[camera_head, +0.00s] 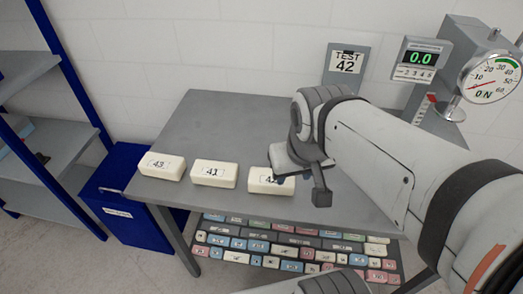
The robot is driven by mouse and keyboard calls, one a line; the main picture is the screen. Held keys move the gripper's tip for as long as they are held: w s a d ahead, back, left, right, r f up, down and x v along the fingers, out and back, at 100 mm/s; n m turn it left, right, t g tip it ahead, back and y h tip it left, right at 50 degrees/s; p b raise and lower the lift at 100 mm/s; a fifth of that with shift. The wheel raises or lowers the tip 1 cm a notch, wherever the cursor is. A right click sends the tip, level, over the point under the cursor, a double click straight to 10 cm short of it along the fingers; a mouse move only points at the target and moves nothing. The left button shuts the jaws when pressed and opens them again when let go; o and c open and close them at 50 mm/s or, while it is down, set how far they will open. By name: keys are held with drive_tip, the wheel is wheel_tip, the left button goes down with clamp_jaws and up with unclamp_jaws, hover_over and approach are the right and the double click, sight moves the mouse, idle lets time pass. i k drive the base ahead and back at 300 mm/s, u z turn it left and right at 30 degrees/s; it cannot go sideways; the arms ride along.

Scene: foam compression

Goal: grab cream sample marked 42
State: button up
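Three cream blocks lie in a row on the grey table (215,130). The left block (161,166) is marked 43 and the middle block (214,174) appears marked 41. The right block (262,183) has a label beginning with 4, the rest covered by my gripper (305,178). My gripper comes in from the right, over the right end of that block. One dark finger (321,190) hangs to the right of it. The other finger is not clearly visible, so I cannot tell whether the gripper is open, or touching the block.
A sign reading TEST 42 (345,63) stands at the back. A display showing 0.0 (419,57) and a round force gauge (490,77) stand back right. A blue bin (123,195) is left of the table. A rack of colored blocks (290,240) is below the front edge.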

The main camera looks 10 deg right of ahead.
sight(260, 181)
drive_tip(key=z, duration=2.65)
drive_tip(key=k, duration=1.7)
drive_tip(key=u, duration=1.2)
drive_tip(key=i, duration=1)
drive_tip(key=u, duration=0.1)
